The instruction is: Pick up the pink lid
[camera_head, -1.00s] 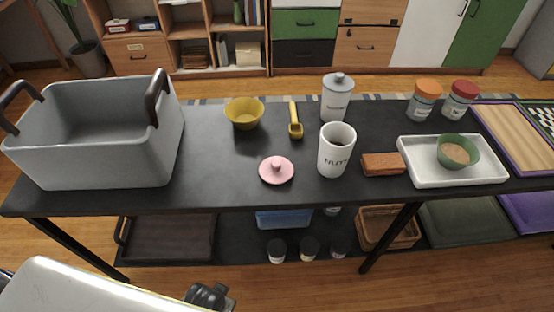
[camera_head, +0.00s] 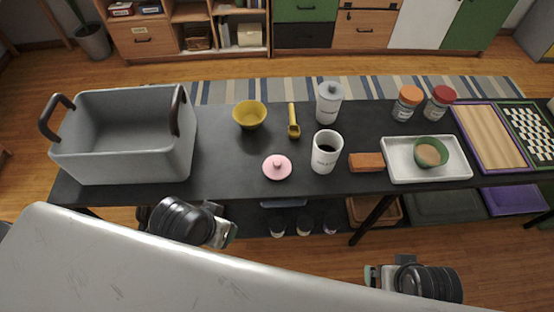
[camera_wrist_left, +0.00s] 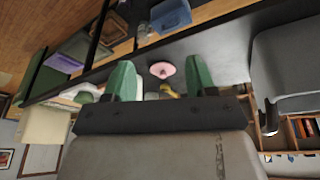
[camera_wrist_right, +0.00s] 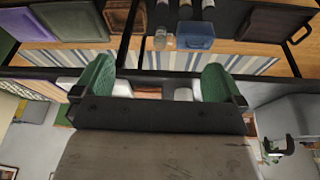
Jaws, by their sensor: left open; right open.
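The pink lid (camera_head: 277,167) with a round knob lies flat on the dark table, near its front edge. It also shows in the left wrist view (camera_wrist_left: 162,70), beyond and between the open green fingers. My left gripper (camera_wrist_left: 160,82) is open and empty. In the head view my left wrist (camera_head: 185,220) is in front of the table, to the near left of the lid. My right gripper (camera_wrist_right: 158,80) is open and empty. My right wrist (camera_head: 420,282) is farther from the table, at the lower right.
A white canister (camera_head: 326,158) stands open just right of the lid. A yellow bowl (camera_head: 249,122) and yellow scoop (camera_head: 293,128) lie behind it. A large grey bin (camera_head: 130,165) is at left. A white tray (camera_head: 398,172) holds a green bowl (camera_head: 430,158).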

